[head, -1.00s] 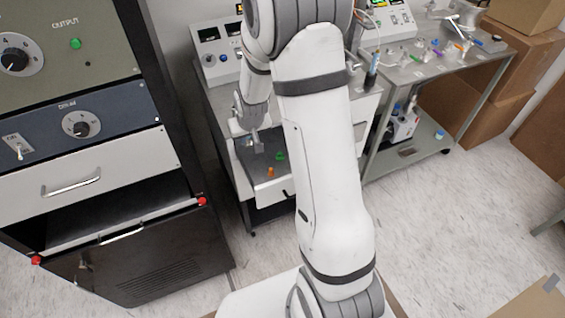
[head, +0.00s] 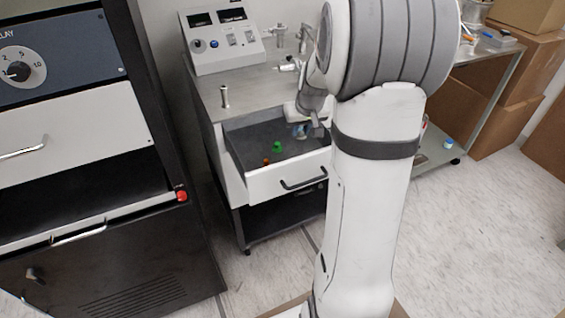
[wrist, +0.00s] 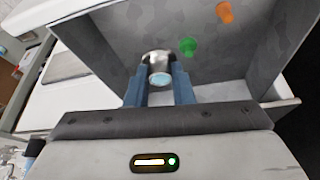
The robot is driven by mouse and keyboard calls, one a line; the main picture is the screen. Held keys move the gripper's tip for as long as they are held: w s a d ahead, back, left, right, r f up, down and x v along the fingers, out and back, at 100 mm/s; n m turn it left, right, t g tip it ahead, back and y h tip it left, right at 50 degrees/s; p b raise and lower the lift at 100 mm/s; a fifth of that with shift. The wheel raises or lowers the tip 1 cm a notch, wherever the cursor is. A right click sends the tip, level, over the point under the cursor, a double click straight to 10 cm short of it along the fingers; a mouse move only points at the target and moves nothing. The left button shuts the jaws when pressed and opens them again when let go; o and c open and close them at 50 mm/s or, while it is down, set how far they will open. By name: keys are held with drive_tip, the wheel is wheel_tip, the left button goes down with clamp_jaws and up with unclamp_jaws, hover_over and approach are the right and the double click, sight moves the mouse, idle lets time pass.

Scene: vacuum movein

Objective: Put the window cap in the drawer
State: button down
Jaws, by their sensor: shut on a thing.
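The drawer (head: 234,153) of the grey bench is pulled open, with a dark inside and a white front. It also fills much of the wrist view (wrist: 108,35). My gripper (head: 306,131) is over the right, back part of the drawer. In the wrist view, my gripper (wrist: 158,80) has its blue fingers closed on the window cap (wrist: 158,62), a short silver cylinder with a pale blue face. The cap is inside the drawer's outline; I cannot tell whether it touches the floor. In the head view the cap is not clearly seen.
A green piece (head: 278,147) and an orange piece (head: 266,162) are in the drawer, left of my gripper. A control box (head: 222,40) and metal fittings (head: 290,66) stand on the bench top. A black equipment rack (head: 150,110) stands at the left.

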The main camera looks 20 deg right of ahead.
wheel_tip(320, 180, down, 10)
drive_tip(key=shift+d+r+b, duration=0.1)
drive_tip(key=shift+b, duration=0.4)
drive_tip(key=shift+f, duration=0.2)
drive_tip(key=c, duration=1.3)
unclamp_jaws()
drive_tip(key=shift+o, duration=0.2)
drive_tip(key=shift+r, duration=0.15)
